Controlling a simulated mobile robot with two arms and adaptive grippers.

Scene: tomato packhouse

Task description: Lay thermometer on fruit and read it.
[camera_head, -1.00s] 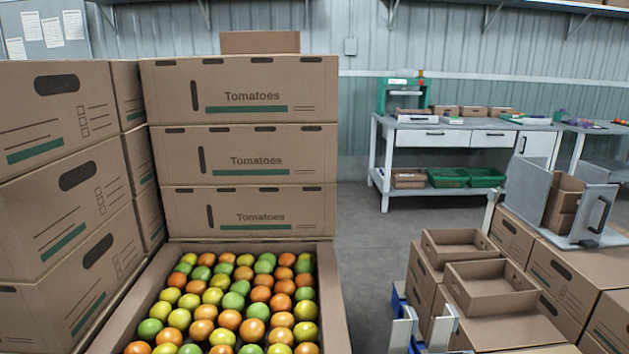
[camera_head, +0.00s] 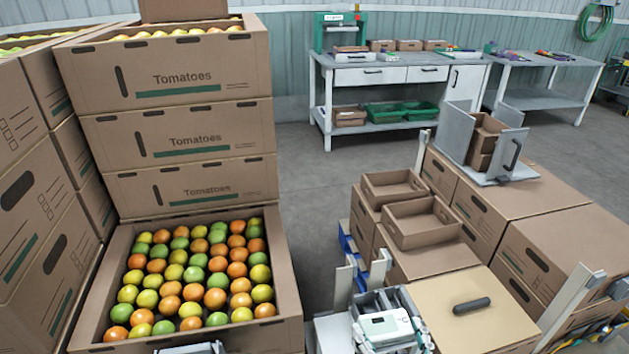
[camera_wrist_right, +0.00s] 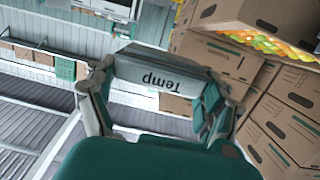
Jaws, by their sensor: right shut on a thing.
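The thermometer (camera_head: 386,322) is a white device with a small display, at the bottom of the head view. My right gripper (camera_head: 391,332) is shut on it. In the right wrist view the thermometer (camera_wrist_right: 163,76) sits between the fingers, with the word "Temp" upside down on its pale face. The fruit (camera_head: 196,268), orange, green and yellow tomatoes, lies in rows in an open carton (camera_head: 288,290), left of the thermometer and apart from it. A grey part at the bottom edge by this carton may be my left gripper (camera_head: 190,348); its fingers are hidden.
Tomato cartons (camera_head: 195,140) are stacked behind and left of the open carton. On the right, small open trays (camera_head: 420,222) and a lidded carton (camera_head: 480,312) stand close beyond my right gripper. A workbench (camera_head: 390,95) stands at the back, with free floor before it.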

